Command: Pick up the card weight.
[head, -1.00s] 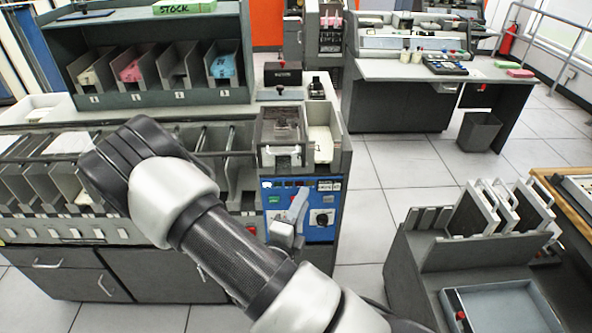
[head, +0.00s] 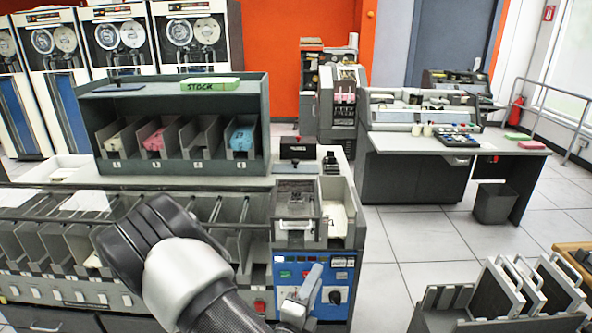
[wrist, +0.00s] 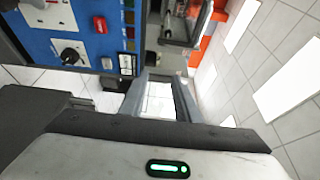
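I cannot surely tell which thing is the card weight. A small dark plate with a knob (head: 297,188) lies on the machine top, behind the clear-covered hopper (head: 296,232). A similar dark flat piece (head: 122,87) lies on top of the card rack. My gripper (wrist: 160,102) shows in the wrist view with its two grey fingers apart and nothing between them, floor tiles visible through the gap. It is in front of the blue control panel (wrist: 85,30), below the hopper. The panel also shows in the head view (head: 292,273).
The grey rack (head: 255,120) holds coloured card decks in several slots. A green STOCK block (head: 209,85) lies on top. Sorter pockets (head: 70,245) fill the left. A desk (head: 415,165) stands at the right, with open tiled floor before it.

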